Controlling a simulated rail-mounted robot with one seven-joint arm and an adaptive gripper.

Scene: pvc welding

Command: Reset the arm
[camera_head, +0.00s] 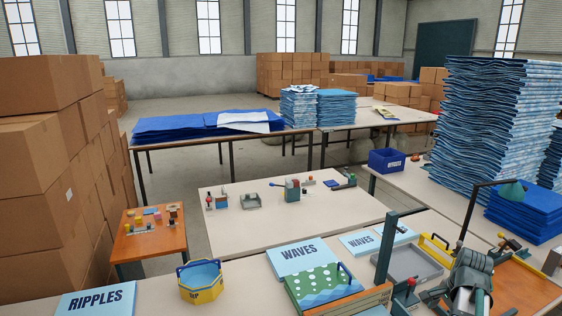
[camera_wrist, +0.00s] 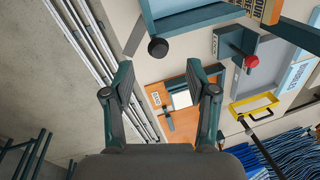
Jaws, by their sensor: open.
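My gripper (camera_wrist: 159,70) is open in the wrist view, its two dark fingers wide apart and nothing between their tips. Below and beyond it lies an orange board (camera_wrist: 152,90) with a white block and a dark tool on it; the gap between gripper and board is hard to judge. In the head view my arm's dark end (camera_head: 472,272) is at the lower right, over the bench beside an orange board (camera_head: 525,288). Its fingertips are not clear there.
A tall stack of blue sheets (camera_head: 490,120) rises behind. The middle table (camera_head: 330,208) has bare room.

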